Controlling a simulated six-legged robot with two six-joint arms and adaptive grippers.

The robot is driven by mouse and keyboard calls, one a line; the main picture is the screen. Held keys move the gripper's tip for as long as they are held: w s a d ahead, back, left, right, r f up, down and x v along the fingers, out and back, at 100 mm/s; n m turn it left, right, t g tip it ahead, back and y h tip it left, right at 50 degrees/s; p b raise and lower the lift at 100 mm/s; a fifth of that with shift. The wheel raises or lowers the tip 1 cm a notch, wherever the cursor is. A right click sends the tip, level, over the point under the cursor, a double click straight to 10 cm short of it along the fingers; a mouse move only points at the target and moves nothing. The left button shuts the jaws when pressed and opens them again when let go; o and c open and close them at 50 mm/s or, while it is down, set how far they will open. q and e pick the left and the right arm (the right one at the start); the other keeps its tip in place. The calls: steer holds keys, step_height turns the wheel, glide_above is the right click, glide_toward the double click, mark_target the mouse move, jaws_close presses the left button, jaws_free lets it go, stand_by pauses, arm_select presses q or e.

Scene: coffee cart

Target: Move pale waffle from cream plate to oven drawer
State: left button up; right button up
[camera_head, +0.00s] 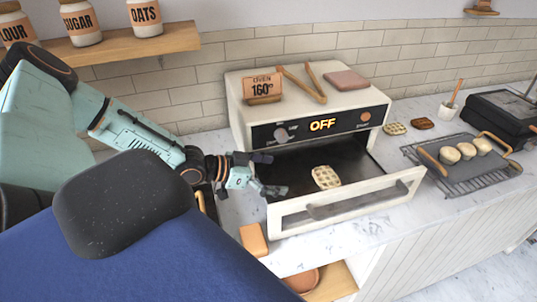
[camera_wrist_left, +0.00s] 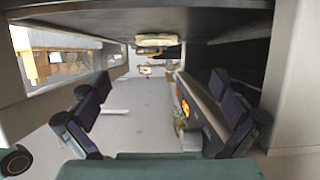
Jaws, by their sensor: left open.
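A pale waffle (camera_head: 326,177) lies on the dark floor of the open oven drawer (camera_head: 349,205), near the middle. My left gripper (camera_head: 272,174) is at the left side of the drawer, left of the waffle and apart from it. Its fingers are spread with nothing between them; both fingers also show spread in the left wrist view (camera_wrist_left: 163,112). A pale yellowish thing (camera_wrist_left: 155,41) sits beyond the fingers there, too small to name surely. I cannot make out a cream plate. My right gripper is not in view.
The oven (camera_head: 306,104) reads OFF, with tongs (camera_head: 303,84) on top. A golden waffle (camera_head: 394,128) and a dark brown one (camera_head: 422,122) lie to its right. Rolls on a tray (camera_head: 484,181) stand farther right. An orange-brown block (camera_head: 253,240) lies in front.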

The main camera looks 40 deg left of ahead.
arm_select(q)
steer(key=shift+s+a+r+p, duration=0.1)
steer(key=shift+s+a+p, duration=0.2)
steer(key=shift+s, duration=0.3)
steer(key=shift+s+a+r+p, duration=0.15)
steer(key=shift+s+p, duration=0.15)
steer(key=shift+s, duration=0.25)
steer(key=shift+w+f, duration=0.25)
steer(key=shift+w, duration=0.05)
steer(key=shift+s+r, duration=0.1)
steer(key=shift+s, duration=0.1)
steer(key=shift+c, duration=0.3)
